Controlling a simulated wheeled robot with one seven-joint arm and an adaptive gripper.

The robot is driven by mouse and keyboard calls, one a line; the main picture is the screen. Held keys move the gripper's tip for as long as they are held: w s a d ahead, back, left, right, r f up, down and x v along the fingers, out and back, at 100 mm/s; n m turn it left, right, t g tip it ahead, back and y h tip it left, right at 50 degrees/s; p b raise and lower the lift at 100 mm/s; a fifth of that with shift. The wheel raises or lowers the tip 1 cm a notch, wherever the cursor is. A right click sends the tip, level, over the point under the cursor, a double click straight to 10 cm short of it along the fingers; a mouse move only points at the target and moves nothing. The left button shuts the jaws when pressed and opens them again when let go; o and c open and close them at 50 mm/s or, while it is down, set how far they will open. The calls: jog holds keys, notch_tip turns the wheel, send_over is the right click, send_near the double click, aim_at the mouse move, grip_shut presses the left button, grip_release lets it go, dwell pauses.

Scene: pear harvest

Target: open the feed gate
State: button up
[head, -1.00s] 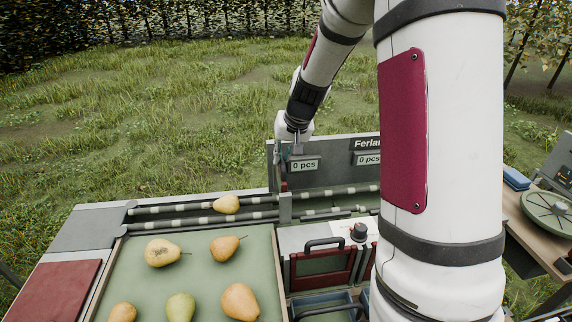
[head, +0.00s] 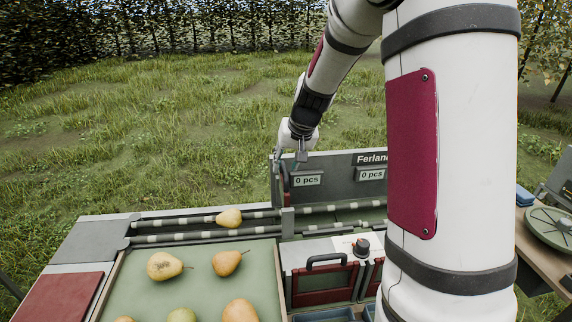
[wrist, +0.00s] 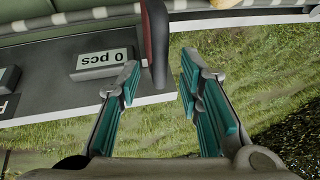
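A slim red and grey upright lever, apparently the feed gate's handle (head: 286,186), stands at the left end of the grey panel (head: 340,160). In the wrist view the handle (wrist: 157,35) reaches down from the top edge, its end between my fingertips in the picture. A grey block (head: 287,222) stands at the rails below it, and may be the gate itself. My gripper (head: 301,158) is above the panel's top left; in the wrist view my gripper (wrist: 160,70) has its teal-padded fingers apart. I cannot tell whether either touches the handle.
A yellow pear (head: 229,217) sits on the striped rails (head: 180,238), left of the block. Several pears lie on the green tray (head: 215,290). A "0 pcs" display (head: 307,180) is beside the handle. A red-fronted bin with a black handle (head: 325,285) stands below.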

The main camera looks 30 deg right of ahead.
jog(key=v, duration=1)
jog(key=shift+s+r, duration=0.2)
jog(key=shift+r, duration=0.15)
